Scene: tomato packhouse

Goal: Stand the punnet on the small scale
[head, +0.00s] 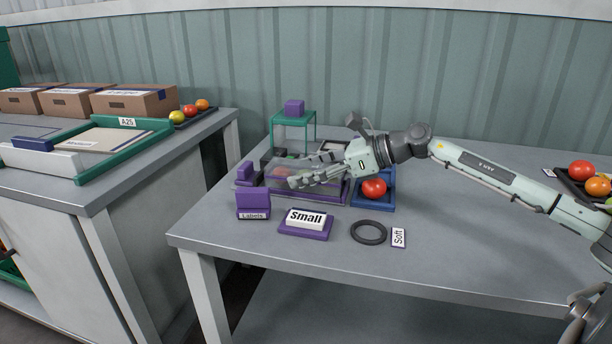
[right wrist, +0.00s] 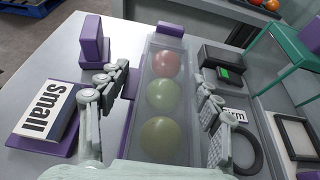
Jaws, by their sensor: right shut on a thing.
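The punnet (right wrist: 163,125) is a clear, long tray with a red tomato and two greenish ones in a row. In the head view the punnet (head: 279,180) is partly hidden behind my fingers, over a purple-edged base (head: 318,198). My right gripper (head: 312,171) is shut on the punnet. In the right wrist view its fingers (right wrist: 160,92) lie along both long sides. I cannot tell whether the punnet touches the surface below. A white "Small" sign (head: 306,218) sits on a purple plate (head: 292,233) in front. My left gripper is not in view.
A purple labels box (head: 253,205) stands at front left. A blue tray (head: 388,204) with a red tomato (head: 374,188) is right of the punnet. A green stand (head: 293,118) rises behind. A black ring (head: 369,232) lies in front. The table's right middle is clear.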

